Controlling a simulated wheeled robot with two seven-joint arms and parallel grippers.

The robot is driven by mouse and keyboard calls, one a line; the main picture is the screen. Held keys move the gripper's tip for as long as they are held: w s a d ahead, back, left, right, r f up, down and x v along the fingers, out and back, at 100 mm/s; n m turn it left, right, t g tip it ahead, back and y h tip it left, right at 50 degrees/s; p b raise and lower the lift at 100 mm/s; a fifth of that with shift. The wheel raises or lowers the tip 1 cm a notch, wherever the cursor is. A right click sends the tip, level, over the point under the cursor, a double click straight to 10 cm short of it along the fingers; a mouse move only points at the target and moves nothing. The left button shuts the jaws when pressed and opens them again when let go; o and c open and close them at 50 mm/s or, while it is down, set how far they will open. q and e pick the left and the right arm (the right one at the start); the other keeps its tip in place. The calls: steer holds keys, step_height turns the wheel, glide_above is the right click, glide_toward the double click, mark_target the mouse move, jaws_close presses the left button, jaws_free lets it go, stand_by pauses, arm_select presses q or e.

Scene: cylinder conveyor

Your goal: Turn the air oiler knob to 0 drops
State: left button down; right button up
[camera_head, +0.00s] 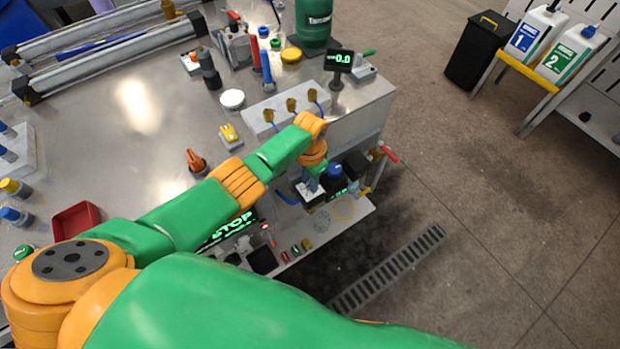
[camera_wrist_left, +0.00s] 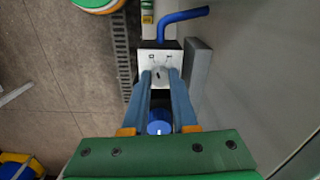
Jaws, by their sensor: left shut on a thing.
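My left gripper (camera_head: 314,182) reaches down at the front side of the bench, to a white-faced unit (camera_head: 308,192). In the left wrist view its two blue-grey fingers (camera_wrist_left: 160,76) are shut on a small grey knob (camera_wrist_left: 159,72) on the unit's white face (camera_wrist_left: 147,58). I take this for the air oiler knob. Dark marks on the face are too small to read. A blue cap (camera_wrist_left: 159,122) shows between the fingers nearer the palm in the wrist view; a blue cap (camera_head: 334,170) stands beside the gripper in the head view. My right gripper is not in view.
A blue pipe (camera_wrist_left: 185,15) runs beside the unit, with a grey block (camera_wrist_left: 198,72) close to the fingers. A red-handled valve (camera_head: 388,153) is to the right. A display reading 0.0 (camera_head: 340,60) stands on the bench. A floor grate (camera_head: 390,268) lies below.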

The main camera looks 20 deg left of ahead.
arm_select(q)
steer(key=shift+n, duration=0.8)
steer(key=c, duration=0.7)
jaws_free()
step_height(320, 180, up, 6)
steer(key=p, duration=0.3)
steer(key=shift+r, duration=0.65)
steer(key=shift+f, duration=0.1)
